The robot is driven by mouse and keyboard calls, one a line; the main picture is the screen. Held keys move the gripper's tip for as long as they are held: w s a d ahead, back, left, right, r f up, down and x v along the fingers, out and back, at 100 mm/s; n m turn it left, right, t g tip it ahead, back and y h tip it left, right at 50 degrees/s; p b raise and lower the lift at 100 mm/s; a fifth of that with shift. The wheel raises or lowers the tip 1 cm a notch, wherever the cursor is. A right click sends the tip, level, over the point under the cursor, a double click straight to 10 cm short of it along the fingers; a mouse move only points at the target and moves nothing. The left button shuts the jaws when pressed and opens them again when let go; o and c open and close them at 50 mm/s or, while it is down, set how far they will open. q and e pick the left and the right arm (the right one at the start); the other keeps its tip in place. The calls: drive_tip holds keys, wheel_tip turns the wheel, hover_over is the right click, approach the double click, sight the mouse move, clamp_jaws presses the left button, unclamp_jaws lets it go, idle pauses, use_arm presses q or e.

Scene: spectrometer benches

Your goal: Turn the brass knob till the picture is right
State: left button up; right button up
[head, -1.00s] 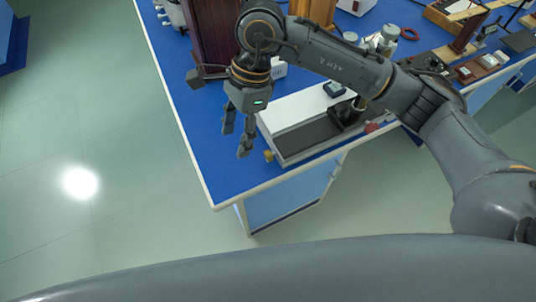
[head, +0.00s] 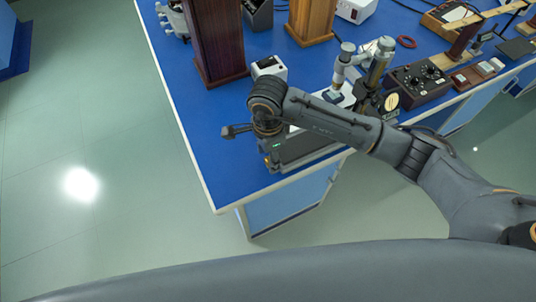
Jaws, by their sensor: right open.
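My right gripper (head: 272,160) is open at the near left end of a long, low instrument with a dark front (head: 305,148) by the bench edge. The gripper points down and covers the spot where the brass knob sits on that end. The knob cannot be made out now, and I cannot tell whether the fingers touch it. My right forearm hides much of the instrument's top. No picture or screen image can be read from here. My left gripper is not in view.
The blue bench top (head: 215,160) is clear left of the gripper. A dark red wooden column (head: 217,40) and a small white box (head: 268,67) stand behind. A brass-tubed device (head: 379,62), a black dial box (head: 417,82) and a red ring (head: 406,42) lie right.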

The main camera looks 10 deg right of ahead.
drive_tip(key=shift+f, duration=0.8)
clamp_jaws()
drive_tip(key=shift+w+f+g+b, duration=0.1)
drive_tip(key=shift+w+g+b, duration=0.1)
drive_tip(key=shift+g+b, duration=0.4)
drive_tip(key=g+b, duration=0.1)
drive_tip(key=g+h+b, duration=0.1)
drive_tip(key=b, duration=0.1)
drive_tip(key=g+b, duration=0.1)
drive_tip(key=b, duration=0.1)
drive_tip(key=shift+w+a+f, duration=0.1)
drive_tip(key=shift+w+f, duration=0.1)
drive_tip(key=shift+w, duration=0.05)
drive_tip(key=shift+r+g+h+b, duration=0.1)
drive_tip(key=shift+g+h+b, duration=0.3)
drive_tip(key=shift+g+b, duration=0.35)
drive_tip(key=shift+w+g+b, duration=0.1)
drive_tip(key=shift+g+b, duration=0.2)
drive_tip(key=shift+g, duration=0.05)
drive_tip(key=shift+r, duration=0.1)
